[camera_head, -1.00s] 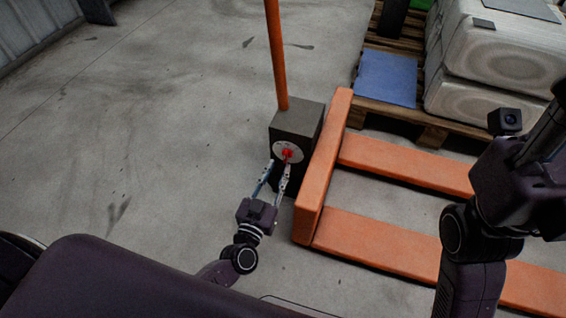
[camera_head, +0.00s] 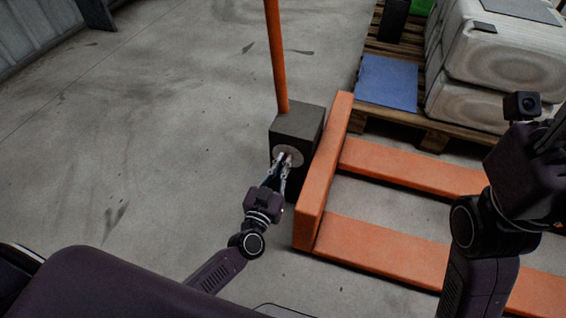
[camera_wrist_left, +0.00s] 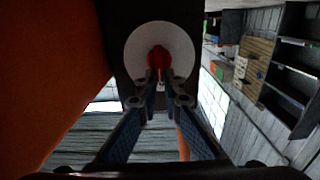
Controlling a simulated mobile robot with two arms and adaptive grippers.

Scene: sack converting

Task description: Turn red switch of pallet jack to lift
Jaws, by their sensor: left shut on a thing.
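The orange pallet jack (camera_head: 320,190) has a dark box (camera_head: 298,122) at its handle end. A pale round dial (camera_head: 281,151) is on the box's near face. In the left wrist view the red switch (camera_wrist_left: 158,58) stands at the middle of the white dial (camera_wrist_left: 135,43). My left gripper (camera_head: 286,158) is at the dial, its fingers shut on the red switch. Its fingertips (camera_wrist_left: 160,77) cover the lower part of the switch in the wrist view. My right arm (camera_head: 490,210) is at the right; its fingers are not in view.
The orange handle bar (camera_head: 276,55) rises from the box. The forks (camera_head: 400,165) run to the right. Behind them a wooden pallet (camera_head: 432,138) carries pale sacks (camera_head: 465,105) and a blue sheet (camera_head: 388,80). The concrete floor at left (camera_head: 150,130) is clear.

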